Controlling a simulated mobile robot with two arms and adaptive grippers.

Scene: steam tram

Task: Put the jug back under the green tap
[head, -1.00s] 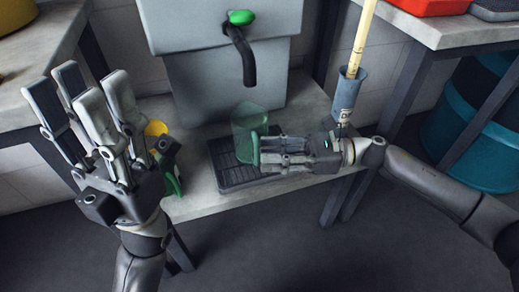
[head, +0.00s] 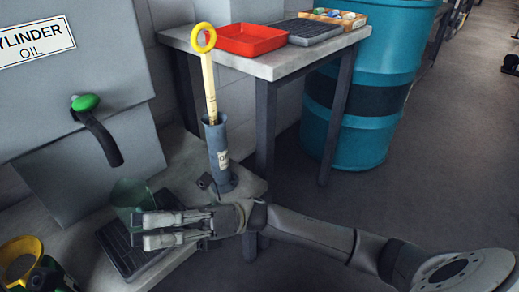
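The green see-through jug (head: 128,194) stands on or just above the dark slatted drip tray (head: 122,258) on the bench. It is a little right of and below the black spout of the green tap (head: 86,102). My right gripper (head: 143,231) reaches in from the right at the jug's near side. Its fingers overlap the jug's lower part and hide the handle. I cannot tell whether they are closed on it.
A grey-blue holder (head: 217,158) with a yellow-ringed dipstick stands behind my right wrist. A yellow-rimmed, dark and green object (head: 20,250) is at the lower left. A side table (head: 300,62) carries a red tray (head: 252,40); a teal drum (head: 365,120) stands beyond.

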